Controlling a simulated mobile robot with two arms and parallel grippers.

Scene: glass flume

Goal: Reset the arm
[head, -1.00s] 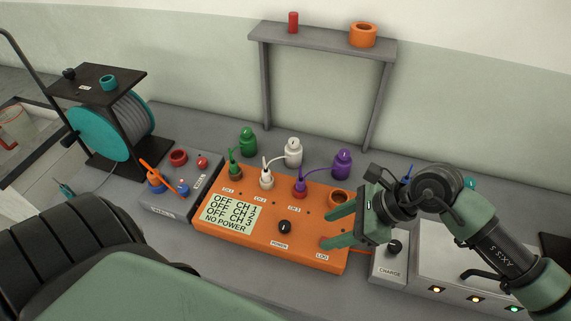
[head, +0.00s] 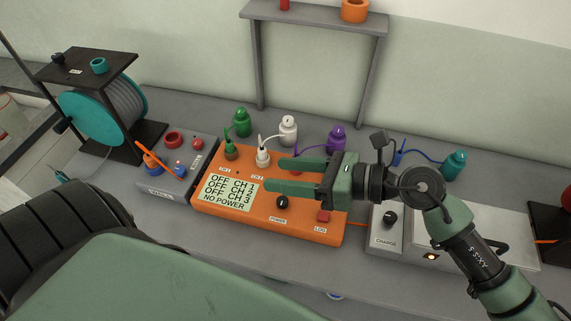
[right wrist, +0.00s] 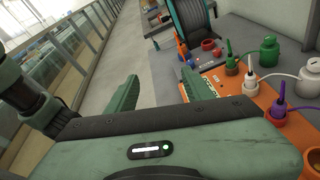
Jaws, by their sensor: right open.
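My right gripper (head: 275,175) is open and empty, over the right part of the orange box (head: 240,208) in the head view. Its fingers point left, towards the box's display (head: 229,190), which reads OFF CH 1, OFF CH 2, OFF CH 3, NO POWER. Its fingers (right wrist: 158,88) stand apart with nothing between them in the right wrist view. The gripper hides part of the box, including the purple plug's socket. The box's black power knob (head: 282,202) and red LOG button (head: 323,216) show below the gripper. My left gripper is not in view.
Green (head: 242,122), white (head: 288,130) and purple (head: 336,139) bottles stand behind the box, with leads. A teal bottle (head: 454,165) stands right. A grey CHARGE unit (head: 385,240) is right of the box. A cable reel (head: 95,118) stands left; a shelf (head: 315,18) stands behind.

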